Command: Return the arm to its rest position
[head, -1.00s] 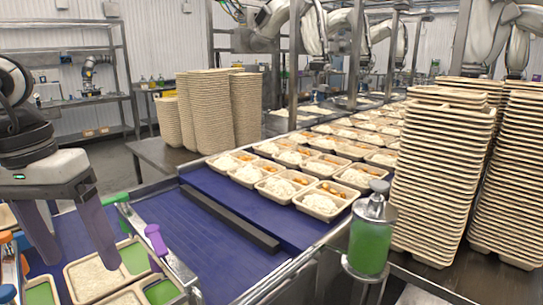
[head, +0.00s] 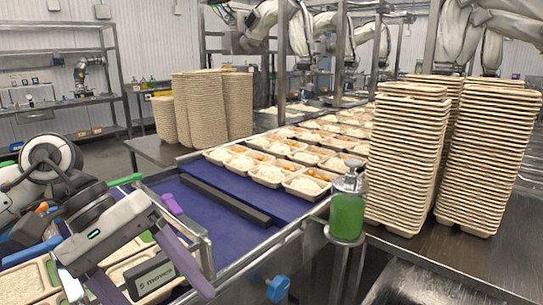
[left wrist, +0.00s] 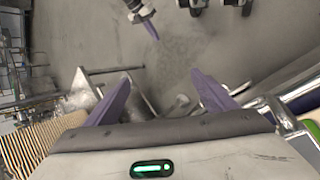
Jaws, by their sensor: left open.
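My left gripper (head: 162,288) is at the lower left of the head view, tilted, with its two purple fingers apart. It is above the near end of the blue conveyor and in front of trays (head: 28,284) at the lower left, partly hiding them. In the left wrist view the same gripper (left wrist: 161,78) is open with nothing between its fingers; grey floor and metal frame parts show beyond. My right gripper is not recognisable in either view.
The blue conveyor (head: 186,215) has a dark bar (head: 225,200) across it and rows of filled trays (head: 305,187) beyond. A green bottle (head: 347,213) stands by its right edge. Tall tray stacks (head: 405,150) stand at right, more stacks (head: 212,108) behind. A metal rail is close to my left gripper.

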